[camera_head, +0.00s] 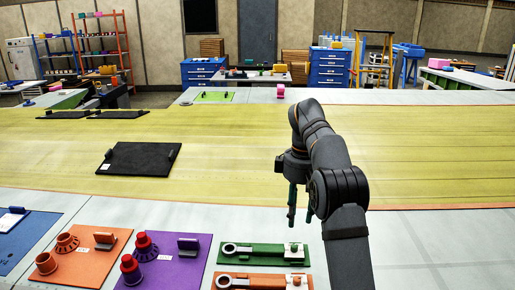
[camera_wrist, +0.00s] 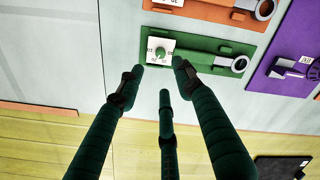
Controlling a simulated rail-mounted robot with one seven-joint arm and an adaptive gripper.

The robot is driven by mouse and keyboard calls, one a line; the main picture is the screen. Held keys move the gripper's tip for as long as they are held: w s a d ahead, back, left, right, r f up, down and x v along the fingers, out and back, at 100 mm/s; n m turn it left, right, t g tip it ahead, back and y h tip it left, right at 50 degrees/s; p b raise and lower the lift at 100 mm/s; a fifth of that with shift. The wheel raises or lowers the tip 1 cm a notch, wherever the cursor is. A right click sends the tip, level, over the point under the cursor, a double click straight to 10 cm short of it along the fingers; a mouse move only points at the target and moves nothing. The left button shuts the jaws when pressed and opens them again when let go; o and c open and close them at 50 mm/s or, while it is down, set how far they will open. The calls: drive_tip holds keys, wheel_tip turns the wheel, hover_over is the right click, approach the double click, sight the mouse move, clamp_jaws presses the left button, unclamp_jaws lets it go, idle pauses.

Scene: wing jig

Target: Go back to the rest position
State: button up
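My gripper (camera_head: 300,215) hangs with its dark green fingers pointing down, above the pale front strip of the wing near the yellow panel's edge. In the wrist view my gripper (camera_wrist: 163,76) shows three fingers spread apart with nothing between them. Their tips appear just short of the green board (camera_wrist: 203,40), which carries a white dial block (camera_wrist: 157,50) and a ring-ended tool (camera_wrist: 238,65). The fingers look clear of the board, though their height above it cannot be told.
Below in the head view lie a green board (camera_head: 235,264), an orange board (camera_head: 262,282), a purple board (camera_head: 190,270) with red-topped parts and an orange board (camera_head: 105,265). A black mat (camera_head: 138,158) lies on the yellow wing panel (camera_head: 225,170). The panel right of my arm is clear.

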sight(295, 245)
wheel_tip(295, 245, down, 11)
drive_tip(key=shift+s+a+f, duration=0.1)
drive_tip(key=shift+n, duration=0.7)
